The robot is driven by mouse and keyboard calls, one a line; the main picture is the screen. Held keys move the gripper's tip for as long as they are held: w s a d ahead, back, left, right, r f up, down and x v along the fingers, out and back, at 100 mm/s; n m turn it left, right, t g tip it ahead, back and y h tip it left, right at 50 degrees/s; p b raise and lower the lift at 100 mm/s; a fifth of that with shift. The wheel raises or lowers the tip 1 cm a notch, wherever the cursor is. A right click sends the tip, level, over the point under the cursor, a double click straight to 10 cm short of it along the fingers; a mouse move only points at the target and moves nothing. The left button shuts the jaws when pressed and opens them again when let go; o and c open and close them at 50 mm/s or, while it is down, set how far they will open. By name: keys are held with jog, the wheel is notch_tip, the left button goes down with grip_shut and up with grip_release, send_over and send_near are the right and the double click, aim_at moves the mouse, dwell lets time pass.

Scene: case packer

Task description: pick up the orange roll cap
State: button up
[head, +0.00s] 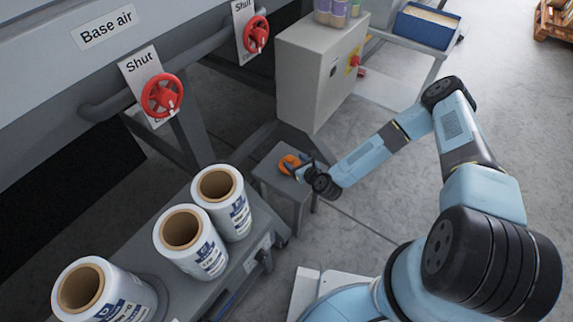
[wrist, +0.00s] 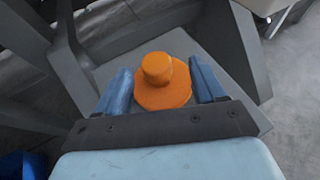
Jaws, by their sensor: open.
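The orange roll cap (wrist: 163,90) is a round disc with a raised knob. It rests on a small grey stand (wrist: 188,46). In the head view the cap (head: 289,163) shows on top of the stand (head: 273,175), partly hidden by my gripper (head: 303,170). In the wrist view my gripper (wrist: 162,82) is open, with one blue finger on each side of the cap. A small gap shows at the left finger; the right finger is very near the cap's edge, and I cannot tell if it touches.
White film rolls (head: 222,203) with brown cores stand on a grey cart (head: 237,277) to the left. Red valve wheels (head: 162,95) are on the machine behind. A grey control box (head: 318,75) stands beyond the stand. Open floor (head: 362,230) lies to the right.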

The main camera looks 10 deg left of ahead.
aim_at(291, 159)
jog(key=shift+x, duration=3)
jog(key=shift+a+r, duration=0.1)
jog(key=shift+r, duration=0.1)
jog(key=c, duration=1.2)
